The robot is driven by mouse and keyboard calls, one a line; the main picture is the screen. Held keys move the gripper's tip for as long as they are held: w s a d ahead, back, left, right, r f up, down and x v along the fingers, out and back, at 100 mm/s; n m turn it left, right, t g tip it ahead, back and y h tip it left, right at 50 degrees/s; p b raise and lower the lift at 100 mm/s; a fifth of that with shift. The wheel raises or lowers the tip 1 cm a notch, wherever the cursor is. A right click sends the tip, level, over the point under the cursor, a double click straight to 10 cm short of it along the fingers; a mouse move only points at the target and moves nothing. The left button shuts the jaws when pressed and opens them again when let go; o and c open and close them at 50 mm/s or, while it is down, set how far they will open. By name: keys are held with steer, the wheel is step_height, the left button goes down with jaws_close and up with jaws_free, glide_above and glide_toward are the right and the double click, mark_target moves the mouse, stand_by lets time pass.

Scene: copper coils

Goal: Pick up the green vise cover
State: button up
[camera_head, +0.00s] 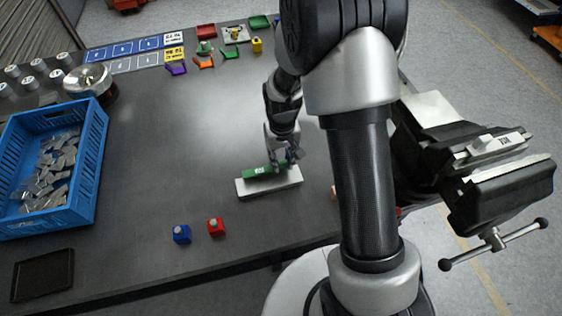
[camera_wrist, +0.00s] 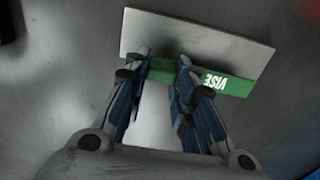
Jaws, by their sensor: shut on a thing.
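The green vise cover (camera_head: 252,173) is a long green bar with white lettering. It lies along a white block (camera_head: 270,187) on the dark table. In the wrist view the green cover (camera_wrist: 236,86) runs across between my fingers, with the word VISE to the right, and the white block (camera_wrist: 200,42) lies beyond it. My gripper (camera_head: 283,160) is down at the cover; in the wrist view my gripper (camera_wrist: 163,75) has its two fingers closed on the cover's left part. I cannot tell whether the cover still touches the block.
A black vise (camera_head: 480,170) with a white labelled piece on top stands at the right. A blue crate (camera_head: 98,150) of metal pieces stands at the left. A blue block (camera_head: 181,234) and a red block (camera_head: 216,226) sit near the front edge. The table's middle is clear.

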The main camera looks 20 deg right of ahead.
step_height(320, 180, up, 18)
steer(key=p, duration=0.5)
steer(key=shift+f, duration=0.2)
